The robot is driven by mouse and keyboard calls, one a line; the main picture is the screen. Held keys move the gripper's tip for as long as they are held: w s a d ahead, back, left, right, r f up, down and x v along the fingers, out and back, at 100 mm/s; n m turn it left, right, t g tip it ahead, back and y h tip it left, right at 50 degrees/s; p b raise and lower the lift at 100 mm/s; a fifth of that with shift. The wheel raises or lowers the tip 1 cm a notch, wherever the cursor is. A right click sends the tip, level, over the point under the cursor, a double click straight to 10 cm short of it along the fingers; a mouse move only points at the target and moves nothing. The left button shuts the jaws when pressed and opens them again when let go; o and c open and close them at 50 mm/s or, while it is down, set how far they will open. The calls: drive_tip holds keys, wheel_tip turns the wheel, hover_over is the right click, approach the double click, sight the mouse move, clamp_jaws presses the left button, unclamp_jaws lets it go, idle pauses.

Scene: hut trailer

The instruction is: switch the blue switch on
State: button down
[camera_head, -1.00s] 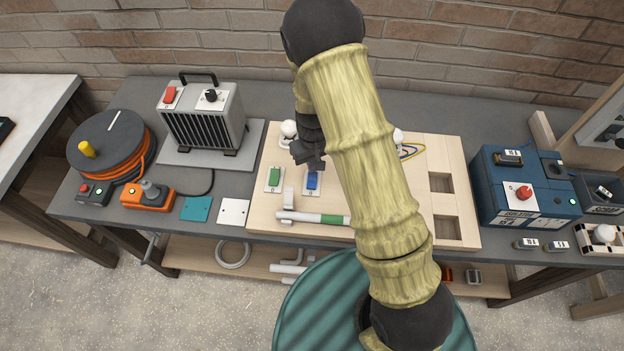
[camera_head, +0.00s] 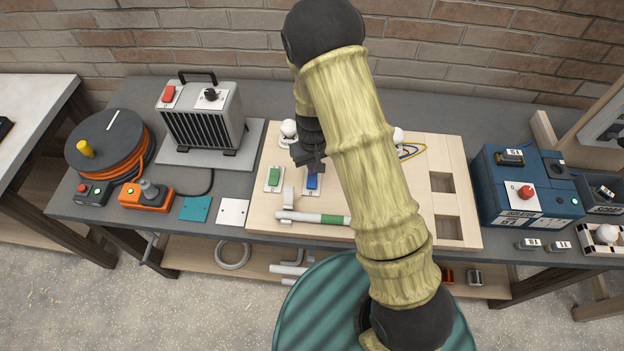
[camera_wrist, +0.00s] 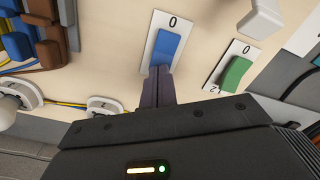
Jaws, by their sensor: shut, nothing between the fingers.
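The blue switch (camera_head: 312,181) is a blue rocker on a white plate on the wooden board (camera_head: 455,207), left of my arm in the head view. In the wrist view the blue rocker (camera_wrist: 166,47) lies just beyond my fingertips, with a "0" printed on the plate past it. My gripper (camera_wrist: 157,72) is shut and empty, its fingertips at the near end of the rocker. They seem to touch it or nearly so; I cannot tell which. In the head view my gripper (camera_head: 312,168) is right above the switch.
A green switch (camera_head: 273,178) sits beside the blue one. Lamp holders stand behind, near a white bulb (camera_head: 289,128). A grey heater (camera_head: 203,118) stands at the left, a blue box (camera_head: 525,190) at the right.

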drive_tip(key=shift+f+b, duration=0.3)
drive_tip(key=shift+f, duration=0.15)
drive_tip(key=shift+r, duration=0.1)
drive_tip(key=shift+r+p, duration=2.65)
drive_tip(key=shift+r, duration=0.85)
drive_tip(key=s+d+r+m+t+b, duration=0.2)
drive_tip(key=s+d+r+m+b, duration=0.1)
drive_tip(key=s+d+r, duration=0.7)
drive_tip(key=s+r+b, duration=0.1)
drive_tip(key=s+r, duration=0.3)
drive_tip(key=shift+s+m+t, duration=0.2)
drive_tip(key=shift+m+t, duration=0.1)
drive_tip(key=shift+m, duration=0.1)
